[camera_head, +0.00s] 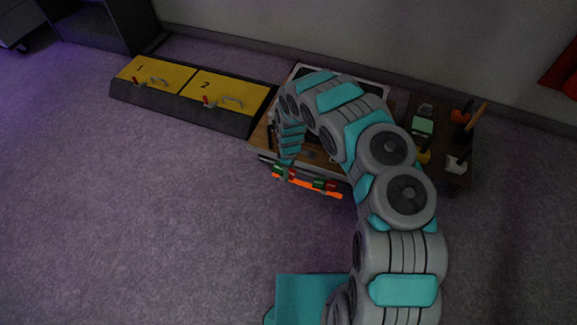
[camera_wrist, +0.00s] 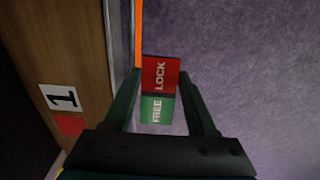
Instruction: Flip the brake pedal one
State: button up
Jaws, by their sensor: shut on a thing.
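Brake pedal one (camera_wrist: 159,92) is a small rocker plate with a red LOCK half and a green FREE half, both facing the wrist camera. A label reading 1 (camera_wrist: 62,97) is on the wooden surface to its left. My gripper (camera_wrist: 161,76) has its dark fingers on either side of the pedal and is shut on it. In the head view my gripper (camera_head: 288,160) is over the left end of the orange bar (camera_head: 308,184), partly covering that pedal. A second red and green pedal (camera_head: 326,187) is further right on the bar.
Two yellow lids marked 1 (camera_head: 155,76) and 2 (camera_head: 225,96), with handles and red latches, are at the back left. A dark board with tools (camera_head: 455,165) is at the right. My arm covers much of the wooden cart (camera_head: 262,135). The carpet in front is clear.

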jog(key=shift+w, duration=0.1)
jog(key=o, duration=1.1)
jog(key=shift+d, duration=0.1)
jog(key=shift+r, duration=0.1)
jog(key=shift+r, duration=3.85)
